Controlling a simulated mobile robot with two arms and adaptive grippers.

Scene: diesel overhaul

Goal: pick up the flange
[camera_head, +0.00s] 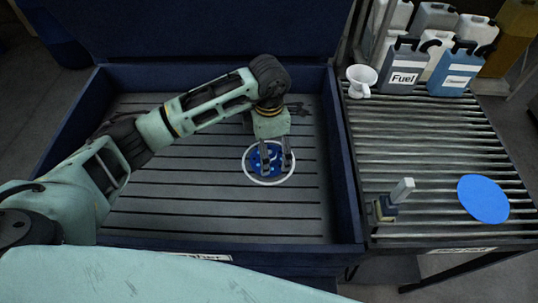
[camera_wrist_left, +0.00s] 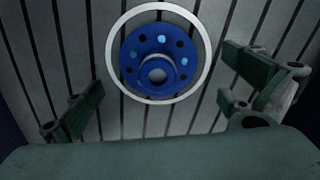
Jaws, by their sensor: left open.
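The flange (camera_head: 258,164) is a blue round disc with bolt holes and a raised centre hub. It lies inside a white ring on the slatted floor of the dark blue washer tub. In the left wrist view the flange (camera_wrist_left: 156,62) is at the upper middle, fully visible. My left gripper (camera_head: 276,168) is over the flange in the head view, its fingers covering part of the disc. In the left wrist view the left gripper's fingers (camera_wrist_left: 165,108) are spread wide apart with nothing between them. My right gripper is not in view.
The tub's front wall (camera_head: 300,256) and right wall (camera_head: 344,150) rise around the slatted floor. To the right is a ribbed table (camera_head: 415,150) with a blue disc (camera_head: 483,199), a small brush-like tool (camera_head: 394,199), a white funnel (camera_head: 361,80) and several jugs (camera_head: 403,67).

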